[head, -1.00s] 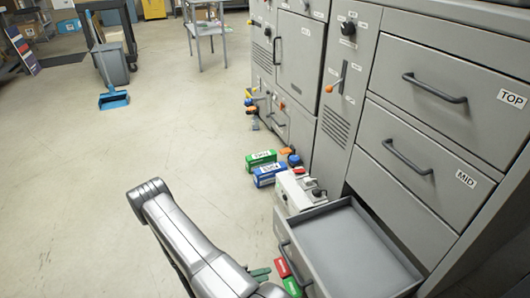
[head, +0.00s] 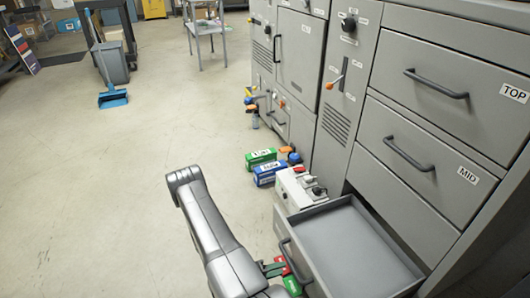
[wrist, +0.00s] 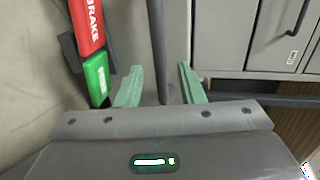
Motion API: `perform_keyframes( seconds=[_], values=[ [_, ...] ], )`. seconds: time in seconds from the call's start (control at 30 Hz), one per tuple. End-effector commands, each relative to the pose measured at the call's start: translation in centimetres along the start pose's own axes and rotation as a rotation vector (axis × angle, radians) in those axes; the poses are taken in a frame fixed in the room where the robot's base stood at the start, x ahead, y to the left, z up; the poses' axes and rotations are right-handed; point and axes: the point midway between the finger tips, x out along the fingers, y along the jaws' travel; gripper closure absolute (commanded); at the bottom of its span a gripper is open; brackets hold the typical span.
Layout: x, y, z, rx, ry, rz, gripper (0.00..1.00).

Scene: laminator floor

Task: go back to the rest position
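My gripper (head: 272,268) is at the front of the open bottom drawer (head: 345,245), low down beside its dark handle (head: 292,262). In the wrist view its two green fingers (wrist: 160,82) stand apart with a gap between them. A dark bar (wrist: 157,40) runs up the picture between the fingers; they do not look closed on it. I cannot tell how far below the fingers it lies. My arm reaches down in front of the drawer, bent, not folded back.
A red block marked BRAKE (wrist: 87,25) and a green block (wrist: 98,78) lie close left of my fingers. Green (head: 261,157) and blue (head: 270,174) boxes and a white switch box (head: 296,188) stand along the cabinets.

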Motion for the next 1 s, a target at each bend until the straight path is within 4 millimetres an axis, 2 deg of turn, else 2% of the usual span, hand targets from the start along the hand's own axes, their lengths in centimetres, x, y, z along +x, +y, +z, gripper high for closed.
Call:
perform_keyframes(
  seconds=[0.6, 1.0],
  values=[
    [5.8, 0.1, -0.1, 0.001, 0.003, 0.001, 0.65],
    [6.2, 0.0, 0.0, 0.0, 0.0, 0.0, 0.65]
  ],
)
